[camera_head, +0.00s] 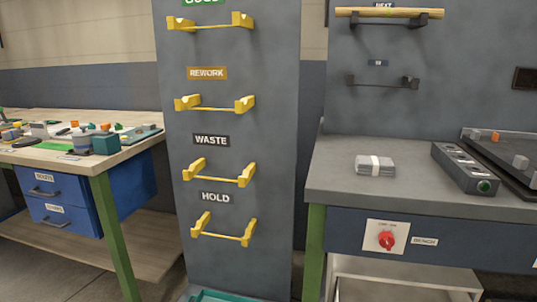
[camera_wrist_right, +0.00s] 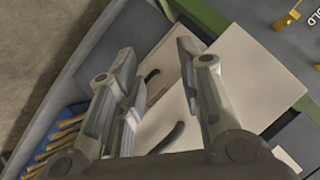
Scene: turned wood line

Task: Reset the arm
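My right gripper (camera_wrist_right: 157,55) shows in the right wrist view with its two grey fingers spread apart. Nothing is between the fingers. Behind them are pale panels (camera_wrist_right: 255,75) with dark curved handles (camera_wrist_right: 168,138), apart from the fingers as far as I can tell. Neither gripper shows in the head view, and my left gripper is in no view.
A grey panel (camera_head: 270,100) carries empty yellow brackets (camera_head: 217,105). A wooden rod (camera_head: 390,12) lies on the dark upper holder. The grey bench (camera_head: 330,180) bears a banded stack (camera_head: 375,165). A cluttered wooden table (camera_head: 90,165) stands left. A blue bin (camera_wrist_right: 75,108) holds several wooden pieces.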

